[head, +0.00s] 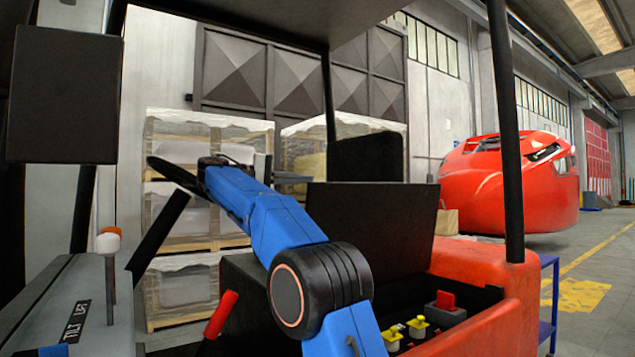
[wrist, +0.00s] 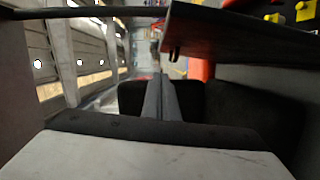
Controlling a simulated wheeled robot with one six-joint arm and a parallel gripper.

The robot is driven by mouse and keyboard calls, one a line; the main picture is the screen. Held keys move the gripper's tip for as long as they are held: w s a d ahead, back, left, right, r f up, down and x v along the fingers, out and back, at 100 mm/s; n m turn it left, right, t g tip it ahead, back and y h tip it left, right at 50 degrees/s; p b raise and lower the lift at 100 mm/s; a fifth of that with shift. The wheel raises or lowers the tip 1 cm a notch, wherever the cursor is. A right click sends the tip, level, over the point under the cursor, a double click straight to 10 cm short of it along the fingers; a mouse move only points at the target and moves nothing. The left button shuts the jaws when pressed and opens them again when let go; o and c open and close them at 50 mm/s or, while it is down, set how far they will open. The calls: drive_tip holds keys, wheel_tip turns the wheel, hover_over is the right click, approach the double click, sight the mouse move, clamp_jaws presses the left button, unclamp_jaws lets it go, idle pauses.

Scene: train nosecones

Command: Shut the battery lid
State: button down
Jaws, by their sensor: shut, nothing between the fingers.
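The battery lid (head: 370,228) is a dark flat panel standing open and nearly upright behind the battery bay in the head view. It also shows in the wrist view (wrist: 245,42) as a dark slab at the upper right. My gripper (head: 296,180) is at the end of the blue arm, near the lid's upper left corner. In the wrist view its grey fingers (wrist: 159,82) are shut and empty, pointing past the lid's near edge. I cannot tell whether they touch the lid. The open bay holds yellow connectors (head: 418,326) and a red plug (head: 445,300).
A black seat back (head: 368,157) stands behind the lid. A dark roof post (head: 505,130) rises at the right. A red lever (head: 221,314) and a grey console (head: 55,305) are at the left. Wrapped pallets (head: 205,175) and a red nosecone (head: 510,185) stand beyond.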

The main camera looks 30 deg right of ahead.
drive_tip(key=s+d, duration=0.5)
drive_tip(key=d, duration=0.3)
drive_tip(key=shift+s+d+f, duration=0.25)
drive_tip(key=shift+d+f, duration=0.15)
drive_tip(key=shift+f, duration=0.05)
